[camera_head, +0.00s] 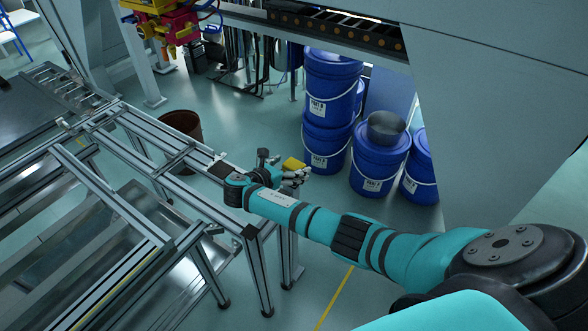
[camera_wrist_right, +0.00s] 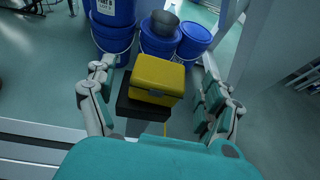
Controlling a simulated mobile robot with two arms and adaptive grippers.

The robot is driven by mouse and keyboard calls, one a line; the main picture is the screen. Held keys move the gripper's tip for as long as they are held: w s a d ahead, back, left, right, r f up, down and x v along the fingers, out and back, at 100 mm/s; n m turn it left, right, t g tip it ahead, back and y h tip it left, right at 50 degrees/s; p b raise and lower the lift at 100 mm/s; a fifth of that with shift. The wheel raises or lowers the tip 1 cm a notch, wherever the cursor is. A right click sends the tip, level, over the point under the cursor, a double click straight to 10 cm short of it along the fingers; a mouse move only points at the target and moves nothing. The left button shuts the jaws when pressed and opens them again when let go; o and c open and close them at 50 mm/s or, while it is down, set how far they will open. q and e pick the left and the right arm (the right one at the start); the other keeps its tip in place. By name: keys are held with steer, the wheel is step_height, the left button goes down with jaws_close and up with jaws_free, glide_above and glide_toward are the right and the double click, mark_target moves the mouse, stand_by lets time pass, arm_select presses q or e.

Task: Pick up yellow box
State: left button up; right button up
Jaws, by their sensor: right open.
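The yellow box (camera_head: 293,164) shows small in the head view, partly hidden behind my right gripper (camera_head: 284,170). In the right wrist view the yellow box (camera_wrist_right: 157,76) sits on or just in front of a black block (camera_wrist_right: 130,102). My right gripper (camera_wrist_right: 158,68) is open, with one finger on the left of the box and one on the right. A gap shows between each finger and the box, so nothing is held. My left gripper is not in view.
Several blue drums (camera_head: 330,95) stand behind the box, one with a metal bucket (camera_head: 385,127) on top. A metal frame (camera_head: 125,210) fills the left side. A brown bin (camera_head: 180,127) stands on the floor. A large grey panel (camera_head: 490,90) is at the right.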

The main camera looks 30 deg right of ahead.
steer(key=shift+x, duration=1.25)
steer(key=shift+a, duration=0.1)
steer(key=c, duration=1.3)
